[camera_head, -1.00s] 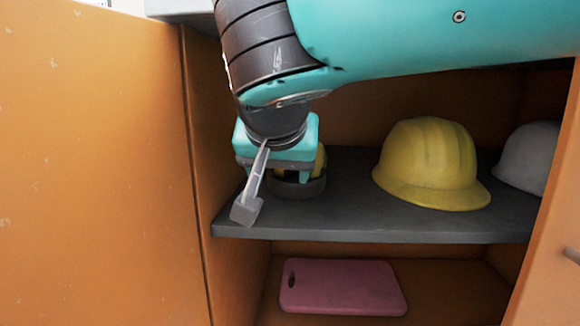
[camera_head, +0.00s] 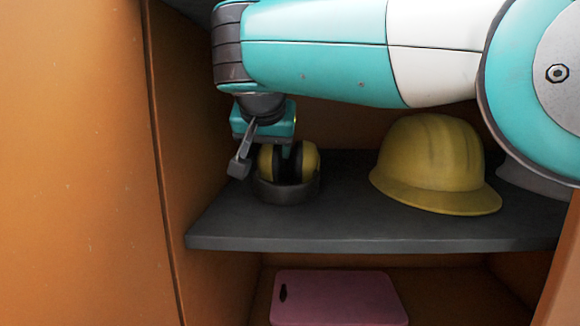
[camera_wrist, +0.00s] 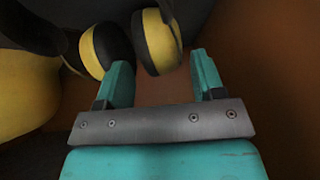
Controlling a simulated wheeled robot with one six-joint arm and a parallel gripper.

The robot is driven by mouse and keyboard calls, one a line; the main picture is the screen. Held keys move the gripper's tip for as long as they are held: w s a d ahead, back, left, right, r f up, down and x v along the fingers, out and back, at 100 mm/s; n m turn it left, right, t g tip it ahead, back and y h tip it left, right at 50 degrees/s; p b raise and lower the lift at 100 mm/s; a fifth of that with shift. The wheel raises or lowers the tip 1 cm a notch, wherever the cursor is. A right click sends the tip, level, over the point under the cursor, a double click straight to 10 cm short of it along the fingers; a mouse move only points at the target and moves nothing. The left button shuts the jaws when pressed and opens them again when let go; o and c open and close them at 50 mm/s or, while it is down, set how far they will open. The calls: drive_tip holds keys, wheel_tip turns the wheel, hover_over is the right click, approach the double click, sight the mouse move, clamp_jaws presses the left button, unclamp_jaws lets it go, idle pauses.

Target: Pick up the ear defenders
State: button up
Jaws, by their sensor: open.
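The ear defenders (camera_head: 288,181), with yellow cups and a dark band, rest on the grey shelf (camera_head: 350,225) inside an orange cabinet. In the wrist view, the two yellow-and-black cups (camera_wrist: 157,42) lie close beyond my fingertips. My gripper (camera_wrist: 160,78) is open with its two teal fingers apart; one cup shows beyond the gap between them and the other beyond the left finger. In the head view my gripper (camera_head: 283,150) is just above and behind the cups, its fingers mostly hidden. I cannot tell whether it touches them.
A yellow hard hat (camera_head: 436,165) stands to the right on the same shelf, with a grey-white helmet (camera_head: 535,180) partly hidden behind my arm. A pink board (camera_head: 338,298) lies on the level below. The cabinet's left wall (camera_head: 190,150) is close to my gripper.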

sight(269, 151)
drive_tip(key=shift+w, duration=0.35)
drive_tip(key=b+x, duration=0.2)
drive_tip(key=x, duration=0.2)
drive_tip(key=shift+f, duration=0.15)
drive_tip(key=shift+w+d+f+b, duration=0.1)
drive_tip(key=shift+w+f+b, duration=0.15)
drive_tip(key=shift+w+b, duration=0.2)
drive_tip(key=shift+r, duration=0.1)
drive_tip(key=c, duration=0.7)
